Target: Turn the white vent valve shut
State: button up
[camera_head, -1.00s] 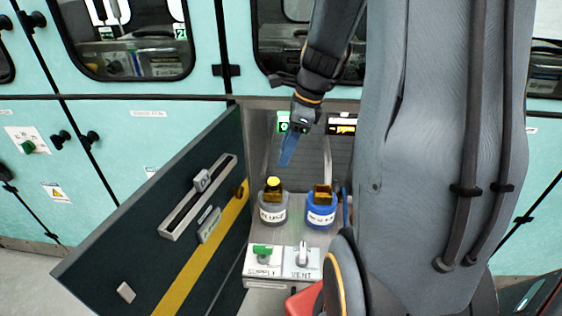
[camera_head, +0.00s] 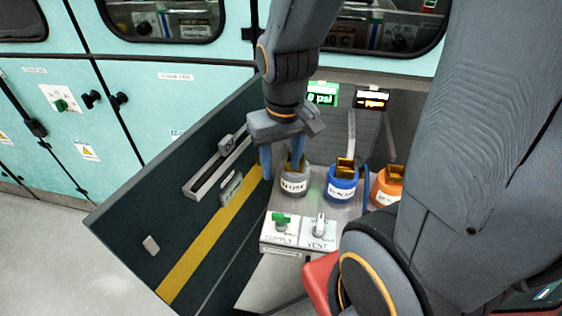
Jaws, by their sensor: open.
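The white vent valve (camera_head: 319,224) is a small upright handle on a white plate marked VENT, at the right of the valve panel (camera_head: 285,252). The green supply valve (camera_head: 281,219) is beside it on the left, above a SUPPLY label. My gripper (camera_head: 281,172) points down with its two blue fingers apart and nothing seen between them. It is up and to the left of the vent valve in the picture, apart from it. One finger overlaps the top of the grey bottle (camera_head: 291,188); I cannot tell whether they touch.
A blue bottle (camera_head: 342,190) and an orange bottle (camera_head: 386,188) stand right of the grey one. The dark open door (camera_head: 130,220) with a yellow stripe is close on the left. A green display (camera_head: 322,95) and an amber display (camera_head: 372,98) are behind. A red object (camera_head: 318,280) is below the panel.

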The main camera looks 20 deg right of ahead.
aim_at(321, 220)
jog(key=z, duration=0.55)
jog(key=k, duration=1.3)
jog(key=z, duration=0.05)
jog(key=i, duration=0.85)
jog(key=z, duration=0.45)
